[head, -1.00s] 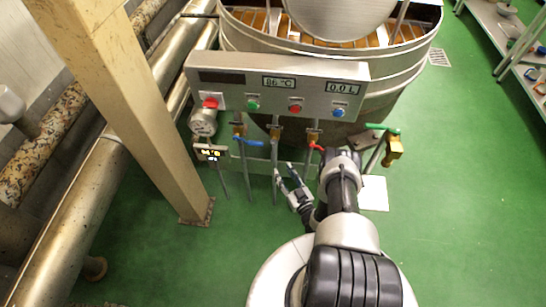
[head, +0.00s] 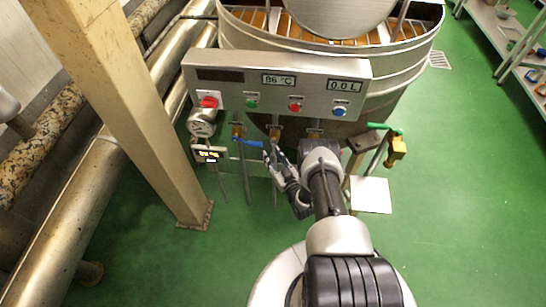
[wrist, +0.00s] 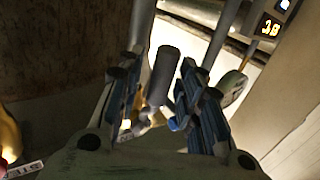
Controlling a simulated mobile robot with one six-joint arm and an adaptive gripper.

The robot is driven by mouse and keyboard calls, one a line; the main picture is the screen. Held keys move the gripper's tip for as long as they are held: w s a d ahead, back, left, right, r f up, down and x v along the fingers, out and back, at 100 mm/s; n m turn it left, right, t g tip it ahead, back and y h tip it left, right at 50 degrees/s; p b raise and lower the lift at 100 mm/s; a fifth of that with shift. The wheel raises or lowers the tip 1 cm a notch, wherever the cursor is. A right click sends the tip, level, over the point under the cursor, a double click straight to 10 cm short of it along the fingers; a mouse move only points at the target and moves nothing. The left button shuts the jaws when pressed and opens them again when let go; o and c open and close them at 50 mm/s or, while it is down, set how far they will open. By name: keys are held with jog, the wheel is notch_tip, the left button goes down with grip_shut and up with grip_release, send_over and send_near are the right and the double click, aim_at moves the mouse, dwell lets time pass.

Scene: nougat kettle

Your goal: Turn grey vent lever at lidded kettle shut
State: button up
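The kettle (head: 395,80) stands at the top of the head view, with a round grey lid (head: 340,12) over part of its top. My gripper (head: 273,153) is below the kettle's control panel, among the valve pipes. In the wrist view its two fingers (wrist: 158,100) stand apart. A dark grey cylindrical lever handle (wrist: 164,75) shows in the gap between them, with visible space to the fingers. I cannot tell whether either finger touches it. The lever's pivot is partly hidden behind the gripper, and in the head view the lever cannot be made out clearly.
The control panel (head: 225,85) hangs just above. A blue lever (head: 248,143) is close left of my gripper; a green lever (head: 384,127) with a brass valve (head: 397,150) is to the right. A beige post (head: 125,110) stands left.

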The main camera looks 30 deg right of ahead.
grip_shut()
dwell(0.4)
jog(key=shift+s+d+p, duration=0.15)
jog(key=shift+p, duration=0.15)
jog(key=s+d+r+n+g+h+p, duration=0.4)
jog(key=d+r+n+g+h+p, duration=0.1)
jog(key=n+p, duration=0.6)
jog(key=shift+d+r+g+h, duration=0.5)
jog(key=shift+r+g, duration=0.55)
jog(key=shift+g, duration=0.85)
jog(key=shift+a, duration=0.1)
jog(key=shift+o, duration=0.8)
grip_release()
jog(key=shift+r, duration=0.15)
